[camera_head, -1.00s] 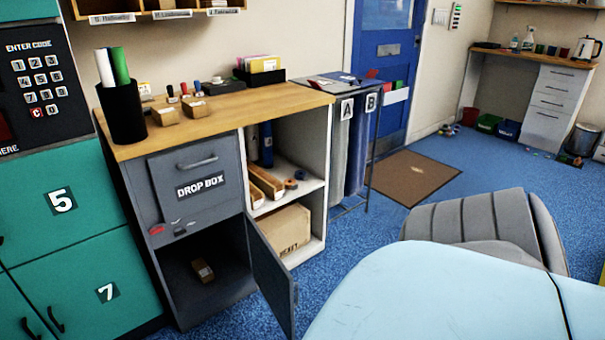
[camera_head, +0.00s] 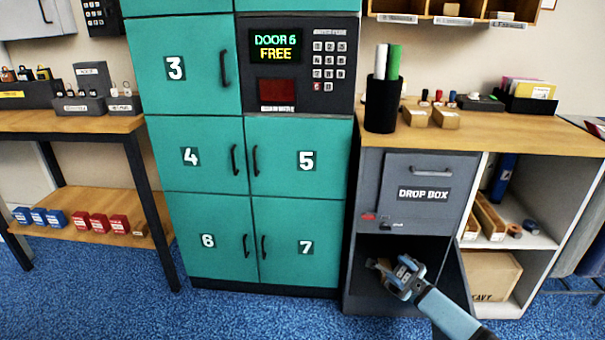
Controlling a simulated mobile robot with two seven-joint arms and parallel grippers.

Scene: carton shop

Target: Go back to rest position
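My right gripper (camera_head: 388,270) is in front of the open lower compartment of the grey drop box cabinet (camera_head: 417,172), with my forearm coming in from the lower right. A small brown shape (camera_head: 374,264) shows at the fingertips. I cannot tell if it is held or is the small box behind them. The fingers are too small to show whether they are open or shut. My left gripper is out of view.
The compartment's door (camera_head: 452,291) hangs open beside my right arm. A wooden bench (camera_head: 70,122) is at far left. Blue floor in front is clear.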

